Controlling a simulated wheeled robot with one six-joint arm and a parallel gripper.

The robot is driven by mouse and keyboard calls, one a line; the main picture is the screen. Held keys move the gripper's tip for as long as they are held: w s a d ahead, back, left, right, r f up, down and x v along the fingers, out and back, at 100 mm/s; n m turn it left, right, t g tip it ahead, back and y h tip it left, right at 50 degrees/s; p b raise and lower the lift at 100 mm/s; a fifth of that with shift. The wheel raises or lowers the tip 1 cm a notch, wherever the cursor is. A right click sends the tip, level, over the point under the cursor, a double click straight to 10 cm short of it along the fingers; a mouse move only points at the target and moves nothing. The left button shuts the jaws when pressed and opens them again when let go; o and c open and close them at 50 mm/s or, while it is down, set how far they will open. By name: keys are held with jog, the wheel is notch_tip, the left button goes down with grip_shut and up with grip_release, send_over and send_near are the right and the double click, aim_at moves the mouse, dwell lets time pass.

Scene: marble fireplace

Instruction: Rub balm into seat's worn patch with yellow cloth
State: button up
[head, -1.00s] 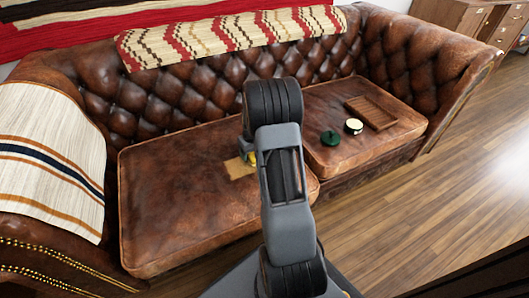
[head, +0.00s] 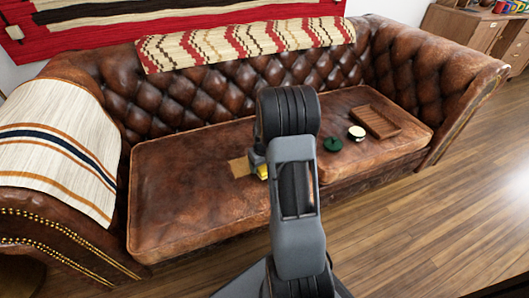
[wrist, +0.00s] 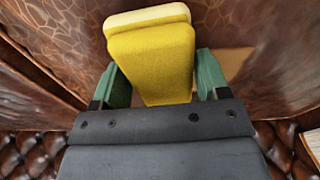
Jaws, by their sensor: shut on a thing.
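The yellow cloth (wrist: 150,65) is a thick folded pad in the wrist view, held between the green fingers of my gripper (wrist: 155,82). In the head view a bit of the cloth (head: 262,171) shows beside my arm, which hides most of the gripper. The worn patch (head: 239,168) is a tan area on the seat (head: 185,190), just left of the gripper. It also shows in the wrist view (wrist: 236,62), right of the cloth. Whether the cloth touches the seat I cannot tell. An open balm tin (head: 356,132) with pale contents stands on the right cushion, beside a green lid (head: 331,144).
A slatted wooden tray (head: 376,122) lies right of the tin. The tufted backrest (head: 215,98) rises behind the seat, with a zigzag throw (head: 245,42) on top. A striped blanket (head: 55,150) covers the left armrest. The left cushion is otherwise clear.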

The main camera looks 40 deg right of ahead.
jog(key=r, duration=0.1)
jog(key=r+p, duration=0.1)
jog(key=r, duration=0.1)
jog(key=shift+d+r+p, duration=0.1)
jog(key=shift+d+p, duration=0.15)
jog(key=shift+p, duration=0.15)
jog(key=shift+r+p, duration=1.35)
jog(key=shift+r, duration=0.4)
